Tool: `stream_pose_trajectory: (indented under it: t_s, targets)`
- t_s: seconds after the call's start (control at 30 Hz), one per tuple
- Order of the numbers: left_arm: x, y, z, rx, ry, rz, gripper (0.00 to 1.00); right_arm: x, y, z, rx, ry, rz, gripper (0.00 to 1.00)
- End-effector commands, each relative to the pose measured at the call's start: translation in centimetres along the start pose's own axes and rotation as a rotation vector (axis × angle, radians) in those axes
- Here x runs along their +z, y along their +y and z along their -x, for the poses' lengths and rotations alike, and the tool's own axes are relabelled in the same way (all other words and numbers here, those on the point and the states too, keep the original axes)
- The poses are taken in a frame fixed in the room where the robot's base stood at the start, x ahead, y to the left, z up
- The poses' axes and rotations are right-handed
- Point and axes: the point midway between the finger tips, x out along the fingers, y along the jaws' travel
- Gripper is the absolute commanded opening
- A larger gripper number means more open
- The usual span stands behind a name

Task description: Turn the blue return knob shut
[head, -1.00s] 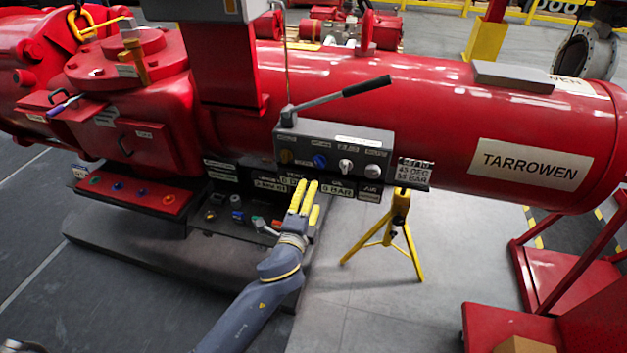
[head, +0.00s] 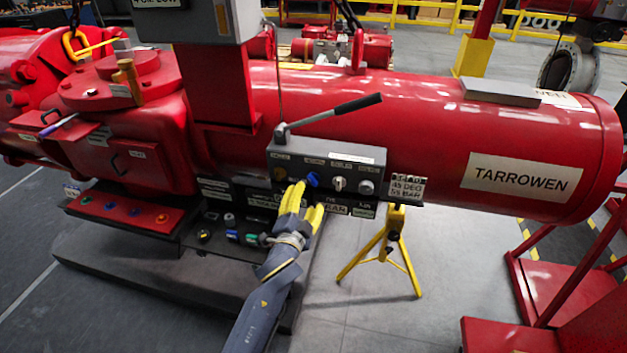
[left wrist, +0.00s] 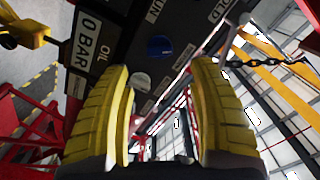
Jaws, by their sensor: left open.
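The blue knob (head: 312,179) sits on the grey control box on the side of the red actuator, second from the left in a row of knobs. It also shows in the left wrist view (left wrist: 160,46), ahead of and between the fingertips. My left gripper (head: 306,197) has yellow fingers just below the knob row, close to the blue knob. In the left wrist view the fingers (left wrist: 162,85) are spread with nothing between them, and the knob appears beyond the tips, not held. My right gripper is not in view.
A black-handled lever (head: 340,110) rises above the box. A yellow tripod (head: 388,245) stands below right. Labels line the panel underneath.

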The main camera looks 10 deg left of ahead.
Motion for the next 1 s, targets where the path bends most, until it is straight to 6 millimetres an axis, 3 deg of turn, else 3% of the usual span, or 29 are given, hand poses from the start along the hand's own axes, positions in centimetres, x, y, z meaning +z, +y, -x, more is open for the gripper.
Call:
stream_pose_trajectory:
  t_s: [0.2,0.5,1.0]
  targets:
    - [-0.1,-0.1,-4.0,-0.001,0.001,-0.001,0.6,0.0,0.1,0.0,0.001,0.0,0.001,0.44]
    - [-0.1,0.0,-7.6,-0.001,0.001,-0.001,0.6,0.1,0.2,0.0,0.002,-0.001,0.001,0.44]
    - [0.0,0.0,-8.9,0.0,0.001,-0.001,0.6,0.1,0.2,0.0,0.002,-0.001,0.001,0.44]
